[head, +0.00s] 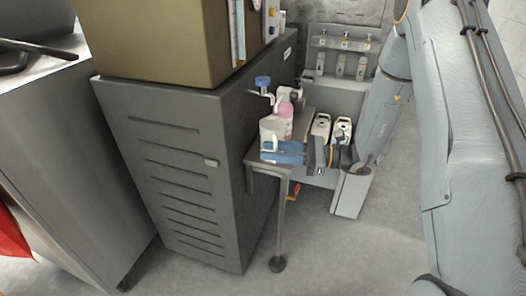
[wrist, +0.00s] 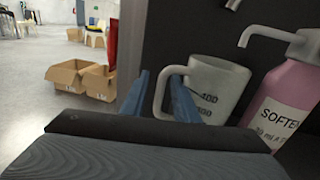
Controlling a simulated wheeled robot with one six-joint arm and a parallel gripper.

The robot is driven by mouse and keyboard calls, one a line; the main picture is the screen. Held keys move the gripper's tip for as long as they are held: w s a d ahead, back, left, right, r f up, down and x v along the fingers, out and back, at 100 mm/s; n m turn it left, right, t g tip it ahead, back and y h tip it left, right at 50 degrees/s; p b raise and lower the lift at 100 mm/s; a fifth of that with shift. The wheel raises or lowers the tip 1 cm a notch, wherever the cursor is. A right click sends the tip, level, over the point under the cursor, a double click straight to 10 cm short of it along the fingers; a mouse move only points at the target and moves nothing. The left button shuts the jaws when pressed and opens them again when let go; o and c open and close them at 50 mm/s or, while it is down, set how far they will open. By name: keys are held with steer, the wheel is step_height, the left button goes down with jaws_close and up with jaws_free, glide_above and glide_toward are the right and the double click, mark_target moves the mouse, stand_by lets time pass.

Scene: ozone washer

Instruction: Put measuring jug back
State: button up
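The measuring jug (head: 270,130) is white and stands upright on a small grey side shelf (head: 253,160) beside the dark cabinet. In the wrist view the jug (wrist: 217,88) shows dark volume marks, and its handle points left towards my fingers. My gripper (head: 284,152) has blue fingers and is at the jug's near side. In the wrist view my gripper (wrist: 162,97) has its fingers apart, with the handle between them. A gap shows between the left finger and the handle. The right finger overlaps the handle's loop; contact there is unclear. The jug's base is hidden.
A pink softener bottle (wrist: 284,100) with a white pump stands close right of the jug. A blue-handled tap (head: 262,83) is above the shelf. White containers (head: 341,130) stand behind my gripper. Cardboard boxes (wrist: 68,76) lie on the far floor. The floor before the shelf is clear.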

steer(key=s+d+b, duration=0.1)
steer(key=d, duration=0.8)
steer(key=s+n+g+h, duration=0.6)
steer(key=s+n+h, duration=0.25)
steer(key=s, duration=0.75)
steer(key=s+d+r+n+t+h, duration=0.1)
steer(key=s+d+n+h, duration=0.1)
steer(key=d+n+h, duration=0.2)
steer(key=s+d+r+n+t+h, duration=0.2)
steer(key=d+n+h, duration=0.3)
steer(key=d, duration=0.2)
steer(key=shift+s+d+r, duration=0.15)
steer(key=shift+s+d, duration=0.25)
